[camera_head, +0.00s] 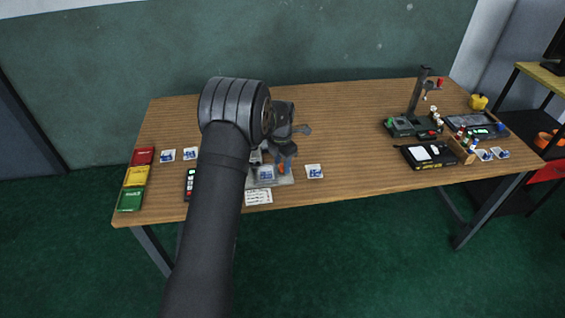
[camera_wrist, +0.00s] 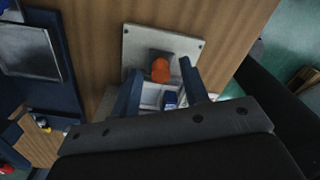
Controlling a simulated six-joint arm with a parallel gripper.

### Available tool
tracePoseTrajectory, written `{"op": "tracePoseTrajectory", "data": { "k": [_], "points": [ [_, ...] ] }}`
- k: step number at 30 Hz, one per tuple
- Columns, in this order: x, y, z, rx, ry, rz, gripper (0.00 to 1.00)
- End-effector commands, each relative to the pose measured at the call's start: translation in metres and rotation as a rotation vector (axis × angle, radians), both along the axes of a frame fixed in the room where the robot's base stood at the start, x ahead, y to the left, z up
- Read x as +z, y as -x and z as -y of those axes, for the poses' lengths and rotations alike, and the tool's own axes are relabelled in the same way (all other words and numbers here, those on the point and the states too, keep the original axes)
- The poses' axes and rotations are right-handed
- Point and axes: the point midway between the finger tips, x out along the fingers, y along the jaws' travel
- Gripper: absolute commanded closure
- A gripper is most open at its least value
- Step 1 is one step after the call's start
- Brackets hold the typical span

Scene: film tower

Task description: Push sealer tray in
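The sealer's light grey base plate (camera_head: 285,181) lies near the table's front edge, partly hidden by my arm. It also shows in the wrist view (camera_wrist: 137,42), with an orange knob (camera_wrist: 160,70) on a dark grey block. A whitish tray area with a blue-marked piece (camera_wrist: 170,98) shows just behind the knob, between my fingers. The orange knob also shows as a small spot in the head view (camera_head: 282,169). My gripper (camera_wrist: 159,70) is open, one blue-grey finger on each side of the knob. I cannot tell whether the fingers touch anything.
Small blue-and-white cards (camera_head: 314,172) lie beside the sealer. Red, yellow and green boxes (camera_head: 136,176) line the left edge. A stand (camera_head: 413,124), a black case (camera_head: 428,157) and other items occupy the right side. The table's middle and back are clear.

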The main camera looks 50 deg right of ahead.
Motion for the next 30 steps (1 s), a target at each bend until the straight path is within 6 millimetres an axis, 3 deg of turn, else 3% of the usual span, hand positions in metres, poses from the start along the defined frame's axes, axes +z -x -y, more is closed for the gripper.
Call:
{"op": "tracePoseTrajectory", "data": {
  "k": [8, 24, 30],
  "points": [
    [0.015, 0.000, 0.000, 0.000, 0.001, 0.001, 0.59],
    [0.139, -0.003, 0.001, 0.000, 0.003, 0.001, 0.59],
    [0.166, -0.003, 0.001, 0.000, 0.001, 0.001, 0.59]
  ]
}}
